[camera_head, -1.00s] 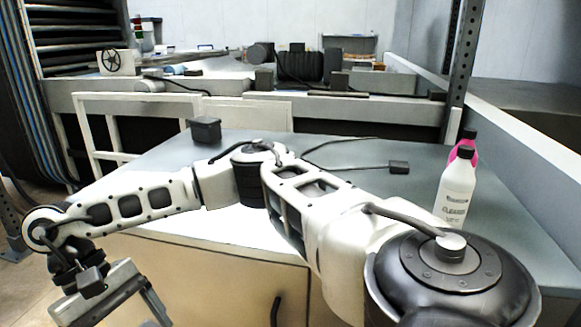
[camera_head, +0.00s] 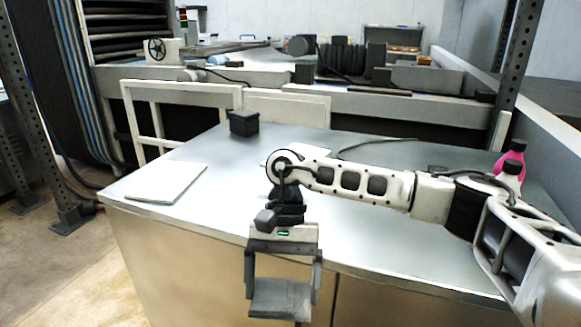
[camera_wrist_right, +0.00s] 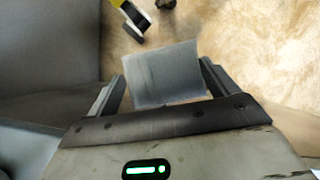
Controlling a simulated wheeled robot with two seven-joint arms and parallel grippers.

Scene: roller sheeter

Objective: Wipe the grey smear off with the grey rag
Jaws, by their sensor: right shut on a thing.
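My right gripper (camera_head: 284,284) hangs pointing down in front of the worktop's near edge in the head view. It is shut on the grey rag (camera_head: 281,300), which spans between its two fingers. In the right wrist view the grey rag (camera_wrist_right: 163,72) shows as a flat, slightly creased piece between the fingers of the right gripper (camera_wrist_right: 162,85), with floor behind it. I cannot make out a grey smear in either view. My right arm hides part of the worktop. My left gripper is not in view.
The grey worktop (camera_head: 225,180) carries a flat pale panel (camera_head: 165,183) at left and a black box (camera_head: 243,122) at the back. A pink bottle (camera_head: 514,158) and a white bottle (camera_head: 511,174) stand at right, partly behind my arm. A white frame (camera_head: 185,95) stands behind.

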